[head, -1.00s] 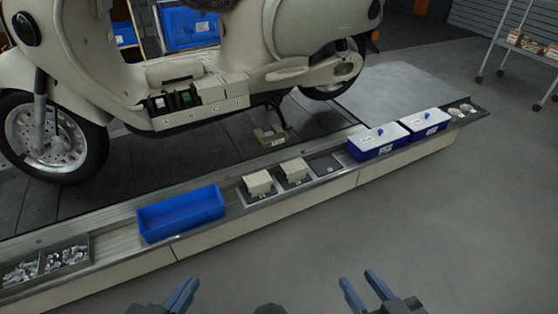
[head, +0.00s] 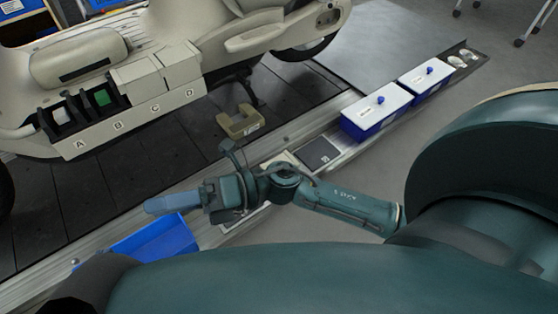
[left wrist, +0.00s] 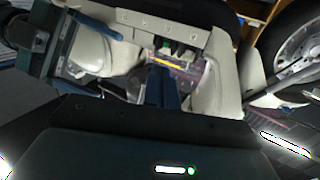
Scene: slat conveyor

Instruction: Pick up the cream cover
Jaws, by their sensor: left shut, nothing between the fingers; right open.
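Two cream block covers sit on the conveyor in the earlier head view. Now a sliver of one cream cover (head: 284,160) shows behind my right arm, and the other is hidden by that arm. My right gripper (head: 160,204) hangs over the conveyor at the blue bin's end, pointing left and seen side-on, apart from the visible cover. Its gap is hard to see there. It probably also shows at the upper left in the left wrist view. My left gripper (left wrist: 163,86) is shut and empty, pointing toward the scooter; in the head view it is hidden or out of frame.
The cream scooter's tray (head: 130,125) has slots A to D, two with cream blocks on top. Two blue boxes with white lids (head: 375,115) stand further along the conveyor. A blue bin (head: 150,248) is partly covered by my arms.

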